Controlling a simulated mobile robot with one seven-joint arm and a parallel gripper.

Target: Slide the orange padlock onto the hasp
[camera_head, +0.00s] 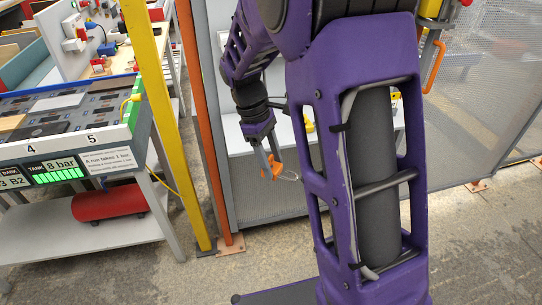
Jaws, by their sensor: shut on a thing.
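My gripper (269,160) hangs at the end of my purple arm, left of the large purple arm link, and points downward. Its grey fingers are shut on the orange padlock (271,172). The padlock's thin metal shackle (292,177) sticks out to the right of the fingers. The padlock is held in the air in front of a grey panel, apart from any fixture that I can see. I cannot make out the hasp for certain. A yellow fitting (431,9) with an orange handle (433,67) is on the fence post at the upper right.
A yellow post (165,120) and an orange post (203,120) stand left of my gripper. A bench (135,118) with a tank display and a red cylinder (108,203) below is at the left. A grey shelf (232,135) lies behind the gripper. Mesh fencing (480,100) closes the right.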

